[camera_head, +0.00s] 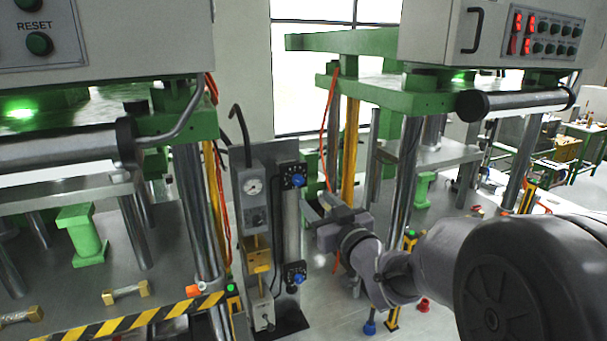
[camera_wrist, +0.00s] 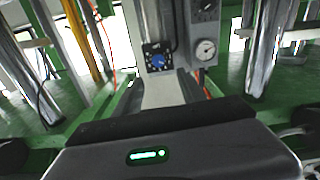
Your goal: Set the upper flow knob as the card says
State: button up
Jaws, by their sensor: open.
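The upper flow knob (camera_head: 297,180) is blue on a black dial plate, at the top of a grey vertical panel in the head view. A blue knob beside the gauge, apparently the same one, shows in the wrist view (camera_wrist: 158,60), which looks turned over. A second blue knob (camera_head: 299,277) sits lower on the panel. My gripper (camera_head: 324,208) is open and empty, to the right of the upper knob and slightly below it, apart from it. Its dark body fills the bottom of the wrist view. I cannot make out a card or the dial setting.
A round gauge (camera_head: 253,186) on a grey box stands left of the upper knob. Green presses flank the panel, with steel columns and a yellow post (camera_head: 351,150). An orange cable (camera_head: 328,120) hangs near my gripper. A striped barrier (camera_head: 130,322) runs at lower left.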

aim_at(299, 182)
jog(key=p+x, duration=0.2)
jog(key=x, duration=0.9)
jog(key=shift+w+d, duration=0.1)
jog(key=shift+w, duration=0.2)
grip_shut()
